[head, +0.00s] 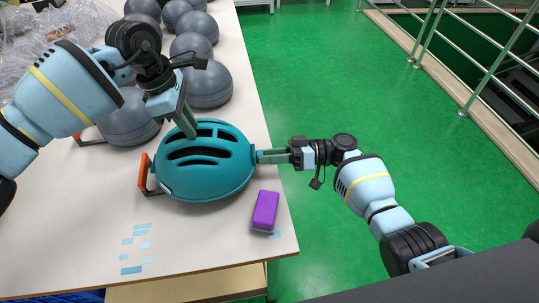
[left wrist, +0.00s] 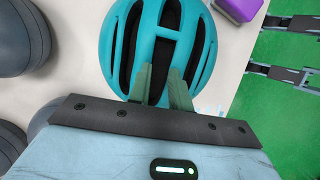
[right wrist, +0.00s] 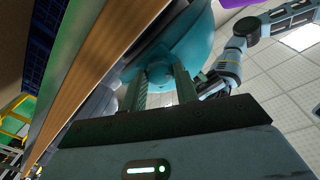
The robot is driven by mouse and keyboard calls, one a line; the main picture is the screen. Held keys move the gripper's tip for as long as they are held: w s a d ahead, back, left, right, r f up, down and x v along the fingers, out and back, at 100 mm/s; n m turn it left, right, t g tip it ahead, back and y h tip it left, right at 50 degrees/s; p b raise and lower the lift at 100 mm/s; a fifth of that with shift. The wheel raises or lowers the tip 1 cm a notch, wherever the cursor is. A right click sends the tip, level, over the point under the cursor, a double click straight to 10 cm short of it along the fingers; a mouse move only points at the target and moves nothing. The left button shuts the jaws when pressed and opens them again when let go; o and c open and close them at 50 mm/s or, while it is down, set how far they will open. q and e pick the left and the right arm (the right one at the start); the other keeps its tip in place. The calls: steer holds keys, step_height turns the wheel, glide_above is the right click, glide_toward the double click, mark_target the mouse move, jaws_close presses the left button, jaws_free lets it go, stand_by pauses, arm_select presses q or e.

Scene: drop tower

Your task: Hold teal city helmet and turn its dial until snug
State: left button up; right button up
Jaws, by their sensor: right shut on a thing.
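The teal helmet (head: 207,177) sits dome up on the white table, with an orange piece (head: 145,172) at its left end. My left gripper (head: 189,128) is at the far upper side of the dome. In the left wrist view its fingers (left wrist: 162,82) stand apart, over the slots of the helmet (left wrist: 172,22). My right gripper (head: 262,157) is shut at the helmet's right end, where the dial is; the fingers mostly hide the dial. In the right wrist view its fingers (right wrist: 160,85) meet the teal end of the helmet (right wrist: 185,50).
A purple block (head: 265,211) lies near the table's right edge, close to the helmet. Several grey helmets (head: 207,86) and clear plastic bags (head: 35,50) fill the back left. Pale blue strips (head: 132,270) lie at the front of the table (head: 70,240). Green floor is open on the right.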

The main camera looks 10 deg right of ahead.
steer(key=m, duration=0.5)
steer(key=shift+f, duration=0.1)
steer(key=shift+a+m, duration=0.1)
steer(key=shift+m, duration=2.2)
steer(key=o, duration=1)
steer(key=d, duration=0.8)
steer(key=s+d, duration=0.1)
steer(key=d, duration=0.3)
